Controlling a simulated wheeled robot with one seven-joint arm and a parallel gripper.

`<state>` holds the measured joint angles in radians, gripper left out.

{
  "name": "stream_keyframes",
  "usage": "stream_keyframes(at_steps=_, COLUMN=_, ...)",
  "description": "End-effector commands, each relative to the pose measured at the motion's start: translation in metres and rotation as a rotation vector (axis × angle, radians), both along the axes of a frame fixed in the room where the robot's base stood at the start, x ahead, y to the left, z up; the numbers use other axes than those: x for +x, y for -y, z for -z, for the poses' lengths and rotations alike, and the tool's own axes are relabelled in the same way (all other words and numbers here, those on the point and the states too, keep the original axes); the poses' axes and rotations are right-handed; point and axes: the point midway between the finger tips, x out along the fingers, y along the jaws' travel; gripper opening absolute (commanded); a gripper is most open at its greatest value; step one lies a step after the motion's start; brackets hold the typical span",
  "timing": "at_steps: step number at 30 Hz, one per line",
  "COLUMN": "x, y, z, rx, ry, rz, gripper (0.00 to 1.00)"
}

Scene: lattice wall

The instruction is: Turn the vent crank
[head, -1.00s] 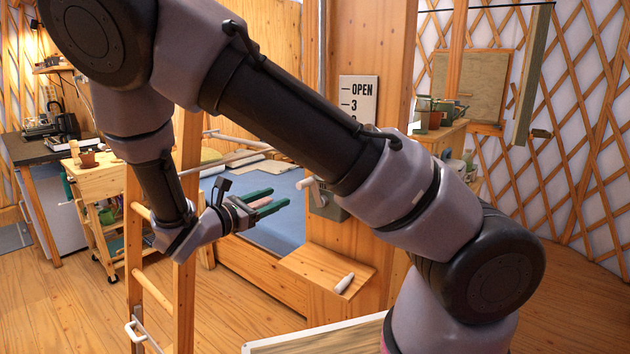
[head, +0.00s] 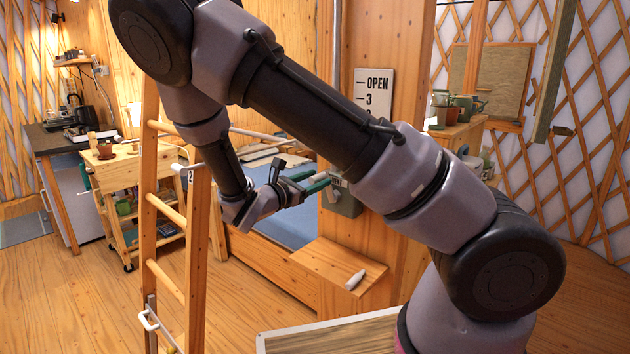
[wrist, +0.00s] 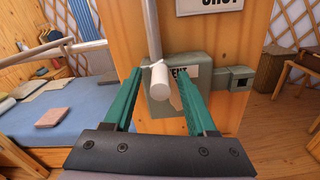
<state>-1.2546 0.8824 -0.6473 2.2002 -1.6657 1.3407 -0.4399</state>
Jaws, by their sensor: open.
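The vent crank's white handle (wrist: 159,80) shows in the wrist view, in front of a grey box (wrist: 215,75) on a wooden post. My gripper (wrist: 158,75) is open, with green fingers to the left and right of the handle in the picture. I cannot tell whether either finger touches it. In the head view my gripper (head: 322,181) is at the grey box (head: 345,200), and the handle is hidden there.
A sign reading OPEN and 3 (head: 374,92) hangs on the post above the box. A small shelf (head: 325,262) below holds a white bottle (head: 355,280). A wooden ladder (head: 196,250) stands left of my gripper. A blue bed (wrist: 70,105) lies behind.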

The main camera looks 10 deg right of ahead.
Motion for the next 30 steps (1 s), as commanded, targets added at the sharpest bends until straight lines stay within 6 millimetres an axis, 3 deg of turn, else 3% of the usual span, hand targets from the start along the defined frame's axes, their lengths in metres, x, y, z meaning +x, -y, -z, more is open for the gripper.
stream_keyframes(at_steps=5, x=-0.0001, y=0.0001, z=0.0, rx=0.0, ry=0.0, rz=0.0, gripper=0.57)
stream_keyframes(at_steps=6, x=-0.0001, y=0.0, z=0.0, rx=0.0, ry=0.0, rz=0.0, gripper=0.49)
stream_keyframes(at_steps=10, x=-0.0003, y=-0.0002, z=0.0, rx=0.0, ry=0.0, rz=0.0, gripper=0.0)
stream_keyframes(at_steps=30, x=-0.0004, y=-0.0006, z=0.0002, rx=0.001, ry=-0.001, rz=0.0, gripper=0.0)
